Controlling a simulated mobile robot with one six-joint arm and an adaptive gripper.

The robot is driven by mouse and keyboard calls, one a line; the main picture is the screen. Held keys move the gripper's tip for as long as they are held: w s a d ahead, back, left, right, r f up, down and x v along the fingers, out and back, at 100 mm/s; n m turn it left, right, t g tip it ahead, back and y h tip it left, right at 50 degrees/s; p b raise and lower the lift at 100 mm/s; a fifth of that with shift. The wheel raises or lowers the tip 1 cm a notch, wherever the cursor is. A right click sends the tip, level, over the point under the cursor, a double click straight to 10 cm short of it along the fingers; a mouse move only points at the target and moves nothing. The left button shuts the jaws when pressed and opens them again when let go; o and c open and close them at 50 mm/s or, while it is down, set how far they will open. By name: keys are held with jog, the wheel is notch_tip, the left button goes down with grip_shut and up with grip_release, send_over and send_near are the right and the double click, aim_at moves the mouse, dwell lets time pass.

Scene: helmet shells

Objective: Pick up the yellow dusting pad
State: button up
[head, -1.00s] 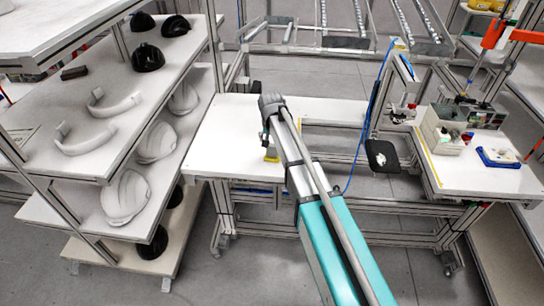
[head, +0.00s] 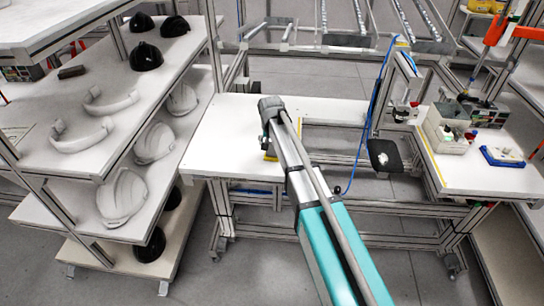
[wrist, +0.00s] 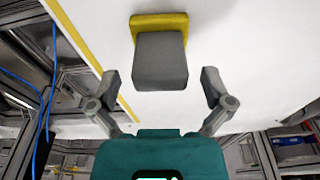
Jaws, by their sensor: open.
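The yellow dusting pad (wrist: 172,21) is at the top middle of the wrist view, on the white table. A dark grey block (wrist: 160,62) is in front of it and hides part of the yellow; I cannot tell whether the two are one piece. My gripper (wrist: 158,84) is open, with one finger on each side and below the block in the picture. In the head view, a small yellow patch of the pad (head: 270,157) shows beside my arm, which hides the rest. My fingers are hardly visible there.
The white table (head: 222,135) is bare left of my arm. A shelf rack (head: 85,100) with white and black helmet shells stands at the left. A right-hand table (head: 480,175) holds a grey bin (head: 440,128) and a blue tray (head: 503,157). A blue cable (head: 370,125) hangs between.

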jog(key=shift+w+f+b, duration=0.1)
jog(key=shift+f+b, duration=0.4)
jog(key=shift+f, duration=0.3)
jog(key=shift+c, duration=0.3)
jog(key=c, duration=1.1)
